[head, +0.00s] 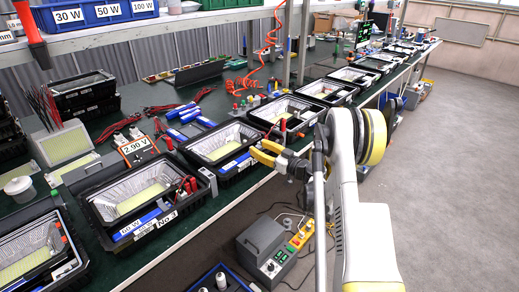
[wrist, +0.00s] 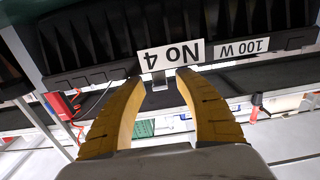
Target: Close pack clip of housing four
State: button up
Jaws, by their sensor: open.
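Housing four (head: 222,142) is a black-framed floodlight with a yellow panel, in the bench row just beyond the housing marked No 3. In the wrist view its black finned body (wrist: 90,45) shows upside down, with labels "No 4" (wrist: 170,55) and "100 W" (wrist: 241,48). A small grey tab (wrist: 160,83), perhaps the pack clip, shows under the "No 4" label; I cannot tell its position. My gripper (head: 260,151) has yellow fingers and is at the front edge of housing four. In the wrist view my gripper (wrist: 158,77) is open, its fingertips either side of the tab, with nothing held.
The No 3 housing (head: 138,196) stands nearer, with more housings (head: 285,113) farther along the green bench. A grey box (head: 265,247) sits below the bench edge. The floor at right is clear.

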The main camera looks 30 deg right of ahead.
aim_at(248, 152)
grip_shut()
